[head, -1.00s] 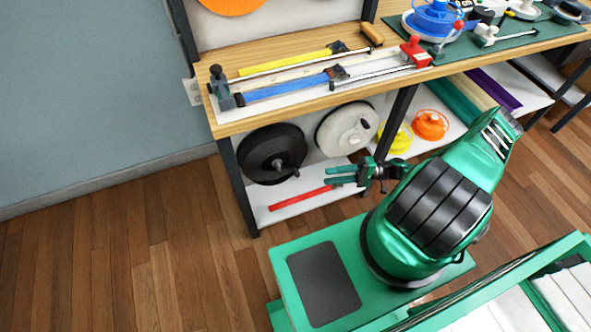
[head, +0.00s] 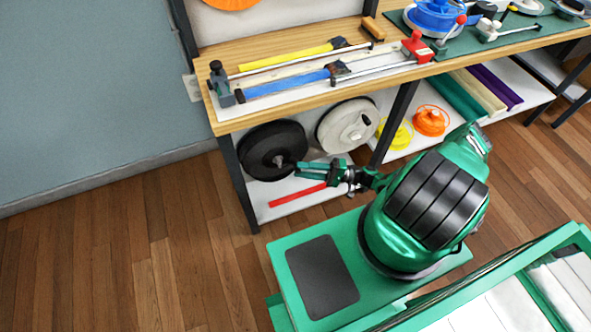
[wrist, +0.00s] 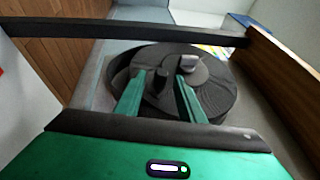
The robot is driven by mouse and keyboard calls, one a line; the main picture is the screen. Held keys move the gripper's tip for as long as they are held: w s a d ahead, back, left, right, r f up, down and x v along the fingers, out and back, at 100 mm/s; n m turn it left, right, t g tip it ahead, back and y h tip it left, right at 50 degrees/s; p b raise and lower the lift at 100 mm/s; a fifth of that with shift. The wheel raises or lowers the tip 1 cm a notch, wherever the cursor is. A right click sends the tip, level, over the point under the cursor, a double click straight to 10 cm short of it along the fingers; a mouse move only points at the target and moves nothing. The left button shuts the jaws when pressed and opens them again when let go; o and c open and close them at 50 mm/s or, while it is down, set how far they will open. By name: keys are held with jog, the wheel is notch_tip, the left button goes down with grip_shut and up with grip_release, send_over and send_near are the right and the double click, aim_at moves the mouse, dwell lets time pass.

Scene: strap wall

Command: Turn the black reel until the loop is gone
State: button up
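The black reel (head: 262,146) is mounted upright under the bench top at the left, and it fills the middle of the wrist view (wrist: 215,88). My gripper (head: 301,169) is at the reel's front right. The blue strap (head: 290,83) and yellow strap (head: 285,62) lie along the bench. I cannot make out a loop.
A white reel (head: 340,128) hangs right beside the black one. A red strip (head: 298,197) lies on the lower shelf below my gripper. A dark bench post (head: 395,122) stands to the right. Orange (head: 430,120) and yellow spools sit beyond it. The wooden floor at left is clear.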

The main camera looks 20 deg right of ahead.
jog(key=shift+x, duration=1.3)
jog(key=shift+c, duration=0.4)
